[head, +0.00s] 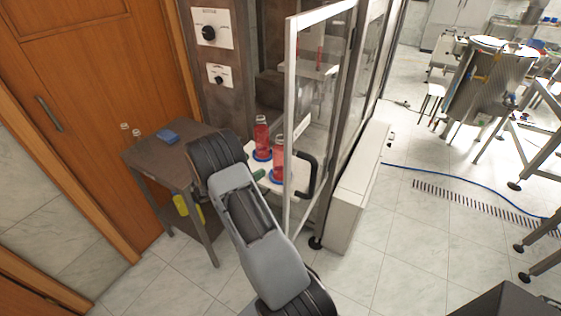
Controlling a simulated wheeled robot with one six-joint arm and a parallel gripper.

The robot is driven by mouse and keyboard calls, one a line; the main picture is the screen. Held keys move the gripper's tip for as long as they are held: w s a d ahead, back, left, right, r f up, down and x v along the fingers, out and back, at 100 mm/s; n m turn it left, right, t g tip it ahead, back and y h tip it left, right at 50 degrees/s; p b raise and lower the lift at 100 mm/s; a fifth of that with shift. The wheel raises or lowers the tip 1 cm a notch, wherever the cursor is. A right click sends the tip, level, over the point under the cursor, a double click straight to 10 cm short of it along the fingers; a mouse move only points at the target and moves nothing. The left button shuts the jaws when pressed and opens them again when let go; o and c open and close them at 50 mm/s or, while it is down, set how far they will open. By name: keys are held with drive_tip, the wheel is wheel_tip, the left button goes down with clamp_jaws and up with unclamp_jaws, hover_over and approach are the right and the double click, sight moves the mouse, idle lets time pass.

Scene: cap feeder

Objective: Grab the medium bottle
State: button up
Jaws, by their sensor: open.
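Two bottles with red contents and clear upper parts stand upright at the cabinet opening, each on a blue round base. One bottle (262,137) is farther back; the other bottle (278,158) is nearer and just left of the glass door's frame. They look close in size, so I cannot tell which is the medium one. Two small clear pieces, perhaps bottle tops, show at the table's far left (125,131). My arm reaches up from the bottom, its far end left of the red bottles. My gripper is hidden behind the arm; a small teal piece (259,174) beside it is unclear.
A dark side table (150,158) with a blue item (168,137) stands left of my arm. An open framed glass door (318,90) with a black handle (307,176) stands close right of the bottles. A white box unit (355,190) is beyond it.

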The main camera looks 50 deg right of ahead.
sight(274, 154)
drive_tip(key=d, duration=0.5)
drive_tip(key=d+p, duration=0.1)
drive_tip(key=d, duration=0.2)
drive_tip(key=shift+s+d+f, duration=0.2)
drive_tip(key=shift+s+d, duration=0.05)
drive_tip(key=shift+s, duration=0.15)
drive_tip(key=shift+s+d+f+p, duration=0.15)
drive_tip(key=shift+d+p, duration=0.15)
drive_tip(key=shift+d, duration=0.55)
drive_tip(key=shift+s+d+r+p, duration=0.1)
drive_tip(key=shift+d+p, duration=0.15)
drive_tip(key=shift+d, duration=0.65)
drive_tip(key=shift+s+d+f+p, duration=0.15)
drive_tip(key=shift+d+p, duration=0.15)
drive_tip(key=shift+d, duration=0.55)
drive_tip(key=shift+r, duration=0.1)
drive_tip(key=c, duration=1.3)
